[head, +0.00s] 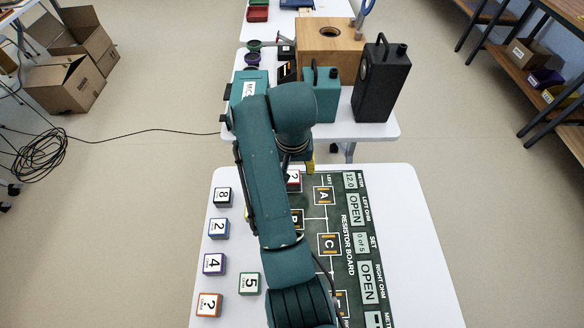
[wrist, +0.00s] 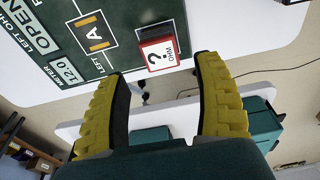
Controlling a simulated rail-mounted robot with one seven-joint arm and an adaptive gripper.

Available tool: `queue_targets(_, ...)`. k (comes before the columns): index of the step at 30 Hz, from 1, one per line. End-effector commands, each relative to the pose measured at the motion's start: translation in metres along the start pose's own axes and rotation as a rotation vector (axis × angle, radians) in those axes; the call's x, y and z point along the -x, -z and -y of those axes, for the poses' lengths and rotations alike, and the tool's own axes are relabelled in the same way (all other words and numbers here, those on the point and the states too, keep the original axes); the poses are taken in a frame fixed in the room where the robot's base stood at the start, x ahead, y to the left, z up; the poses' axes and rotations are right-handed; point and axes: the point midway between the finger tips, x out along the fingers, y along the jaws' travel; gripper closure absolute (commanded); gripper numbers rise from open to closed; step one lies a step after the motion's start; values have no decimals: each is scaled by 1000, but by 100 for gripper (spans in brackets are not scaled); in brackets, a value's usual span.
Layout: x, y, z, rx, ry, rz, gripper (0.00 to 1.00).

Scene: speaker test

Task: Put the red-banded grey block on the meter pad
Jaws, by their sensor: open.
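A block with a red band and a white label with a black question mark (wrist: 158,52) lies at the edge of the green resistor board (wrist: 128,22) in the wrist view. In the head view the same red-banded block (head: 294,182) shows at the board's upper left, partly hidden by my arm. My gripper (wrist: 160,68) is open and empty, its yellow fingers spread either side of the block's line, with the block beyond the tips. In the head view only a bit of yellow finger (head: 309,164) shows. The board bears "METER" lettering by a 12.0 display (head: 349,180); I cannot tell where the meter pad is.
Other labelled blocks stand left of the board: 8 (head: 223,196), blue-banded 2 (head: 219,228), purple-banded 4 (head: 214,264), green-banded 5 (head: 249,283) and orange-banded question mark (head: 208,304). Speaker boxes (head: 382,80) stand on the table behind. The white table's right side (head: 418,230) is clear.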

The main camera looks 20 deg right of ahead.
Motion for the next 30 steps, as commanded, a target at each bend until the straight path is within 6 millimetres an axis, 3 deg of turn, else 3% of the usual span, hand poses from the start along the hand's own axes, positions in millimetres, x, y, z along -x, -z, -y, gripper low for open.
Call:
queue_targets(1, 21, 2, 0, 0, 0, 1, 32)
queue_targets(3, 32, 1, 0, 0, 0, 2, 32)
queue_targets(11, 46, 1, 1, 2, 2, -6, 32)
queue_targets(14, 53, 12, 10, 25, 30, -117, 32)
queue_targets(16, 72, 28, 23, 60, 75, -303, 32)
queue_targets(17, 87, 34, 31, 80, 100, -407, 32)
queue_targets(19, 135, 43, 47, 128, 163, -682, 32)
queue_targets(21, 199, 36, 58, 170, 225, -970, 32)
queue_targets(24, 294, -2, 59, 207, 297, -1345, 32)
queue_targets(25, 318, -16, 57, 212, 313, -1435, 32)
queue_targets(27, 360, -45, 50, 218, 340, -1594, 32)
queue_targets(30, 394, -73, 43, 217, 360, -1723, 32)
